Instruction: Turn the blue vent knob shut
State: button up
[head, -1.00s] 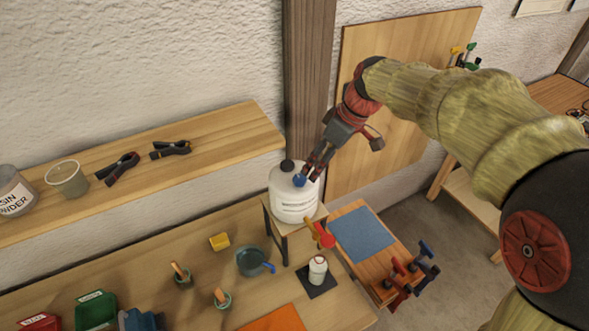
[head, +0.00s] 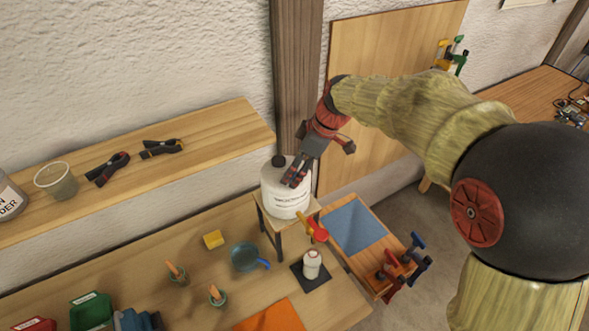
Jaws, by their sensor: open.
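The white container (head: 287,207) stands on a small wooden stand (head: 266,221) at the bench's back right. It has a black cap (head: 278,161) on top and a printed label on its front. My gripper (head: 290,183) reaches down from the upper right, open, with its fingertips at the container's top, right of the black cap. The blue vent knob does not show and seems to be hidden behind the fingers. I cannot tell whether the fingers touch it.
A red and yellow tap (head: 315,229) sticks out below the container. A small white bottle (head: 312,264) stands on a dark mat under it. A blue-grey pan (head: 245,256) lies to the left. A shelf (head: 215,133) runs along the wall.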

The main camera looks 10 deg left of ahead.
jog(key=shift+f, duration=0.15)
jog(key=shift+c, duration=1)
jog(key=c, duration=1)
jog(key=shift+o, duration=0.2)
